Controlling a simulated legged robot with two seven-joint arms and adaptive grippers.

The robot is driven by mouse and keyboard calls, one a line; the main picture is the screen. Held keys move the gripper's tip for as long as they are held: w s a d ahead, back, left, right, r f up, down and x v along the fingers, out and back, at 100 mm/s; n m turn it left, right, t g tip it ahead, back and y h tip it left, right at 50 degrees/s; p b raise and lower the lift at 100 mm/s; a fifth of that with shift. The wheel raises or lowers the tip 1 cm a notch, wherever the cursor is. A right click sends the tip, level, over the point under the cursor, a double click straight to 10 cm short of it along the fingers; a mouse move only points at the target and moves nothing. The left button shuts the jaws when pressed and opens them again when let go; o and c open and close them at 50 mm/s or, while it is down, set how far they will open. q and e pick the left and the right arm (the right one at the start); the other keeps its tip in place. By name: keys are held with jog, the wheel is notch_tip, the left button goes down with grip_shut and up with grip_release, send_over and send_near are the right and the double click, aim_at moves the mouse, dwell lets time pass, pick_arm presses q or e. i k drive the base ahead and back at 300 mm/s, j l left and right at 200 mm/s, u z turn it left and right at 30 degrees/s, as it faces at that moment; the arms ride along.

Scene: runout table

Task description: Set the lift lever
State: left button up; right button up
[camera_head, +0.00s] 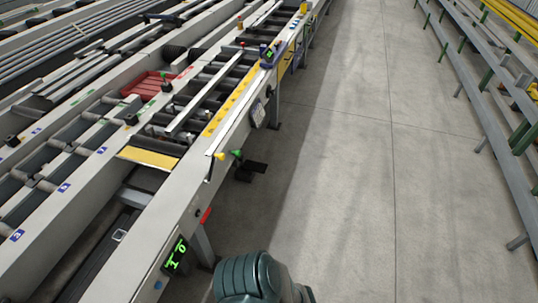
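Several lever-like parts show on the near side of the runout table (235,128); I cannot tell for sure which is the lift lever. A pale rod with a yellow knob (219,156) sits at the frame's side, and a green knob (236,154) is just right of it. Lower down, a short red handle (205,215) sticks out from the pale side beam. A dark teal rounded part, which looks like mine, is at the bottom edge, below and right of the red handle and apart from it. No gripper fingers show.
A display with green digits (176,257) hangs on the beam below the red handle. A dark bracket (250,170) juts out beside the frame. Clear concrete floor (340,180) lies to the right, up to a metal rack (490,110). A red tray (150,87) sits among the rollers.

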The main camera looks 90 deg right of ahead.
aim_at(237, 153)
jog(key=z, duration=2.8)
jog(key=i+l, duration=0.15)
jog(key=l, duration=0.15)
jog(key=i+l, duration=0.15)
jog(key=l, duration=0.2)
